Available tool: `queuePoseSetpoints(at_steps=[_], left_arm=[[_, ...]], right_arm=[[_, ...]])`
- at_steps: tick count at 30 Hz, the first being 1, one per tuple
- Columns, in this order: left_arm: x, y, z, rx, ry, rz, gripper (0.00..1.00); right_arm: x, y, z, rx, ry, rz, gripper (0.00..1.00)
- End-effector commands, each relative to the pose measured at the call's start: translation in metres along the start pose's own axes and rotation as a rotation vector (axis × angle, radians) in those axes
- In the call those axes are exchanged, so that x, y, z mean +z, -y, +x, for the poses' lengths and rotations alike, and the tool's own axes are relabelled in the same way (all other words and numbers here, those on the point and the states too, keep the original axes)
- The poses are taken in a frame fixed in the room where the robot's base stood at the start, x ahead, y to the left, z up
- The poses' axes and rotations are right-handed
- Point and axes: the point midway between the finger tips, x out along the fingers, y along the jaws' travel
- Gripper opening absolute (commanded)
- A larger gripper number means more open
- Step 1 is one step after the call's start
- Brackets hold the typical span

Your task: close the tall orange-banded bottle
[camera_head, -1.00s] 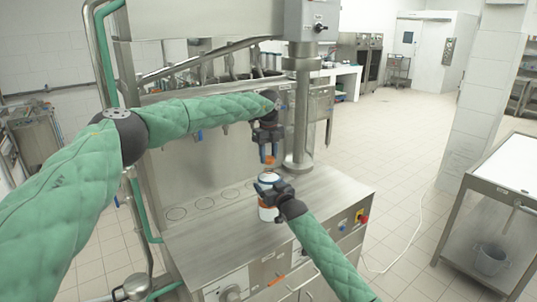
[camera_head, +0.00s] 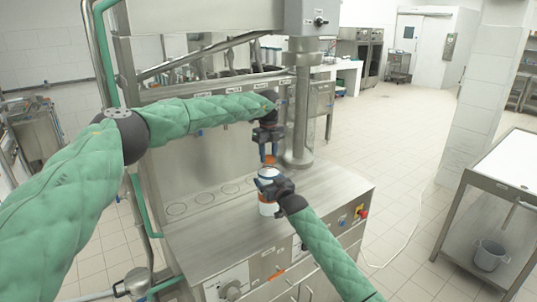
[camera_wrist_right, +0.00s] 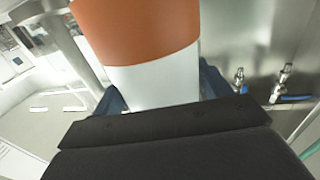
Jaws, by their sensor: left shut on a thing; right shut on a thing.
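The tall bottle (camera_head: 268,209) is white with an orange band. It is upright over the steel counter, and I cannot tell whether its base touches it. My right gripper (camera_head: 268,184) is shut around its upper part. The right wrist view shows the orange band (camera_wrist_right: 135,30) and white body (camera_wrist_right: 155,82) between the blue fingers. My left gripper (camera_head: 269,152) points down just above the bottle, shut on a small orange cap (camera_head: 269,159). The cap is roughly over the bottle's top, with little or no gap; whether they touch is unclear.
The steel counter (camera_head: 220,235) has a row of round marks at its back left. A vertical steel post (camera_head: 301,110) stands close behind the grippers. A side table (camera_head: 505,165) is at the right, with open tiled floor between.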

Motion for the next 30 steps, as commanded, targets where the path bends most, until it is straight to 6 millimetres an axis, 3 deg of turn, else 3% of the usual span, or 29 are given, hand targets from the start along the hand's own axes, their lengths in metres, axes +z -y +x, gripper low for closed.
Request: queuePoseSetpoints(at_steps=[27,28,30], left_arm=[[0.0,0.0,0.011,0.0,0.0,0.0,0.16],[0.0,0.0,0.011,-0.001,0.001,0.0,0.16],[0.0,0.0,0.011,0.0,0.001,0.008,0.16]], right_arm=[[-0.001,-0.001,0.0,0.001,-0.001,-0.001,0.36],[-0.001,-0.001,0.0,0.001,-0.001,-0.001,0.13],[-0.001,-0.001,0.0,0.001,-0.001,-0.001,0.13]])
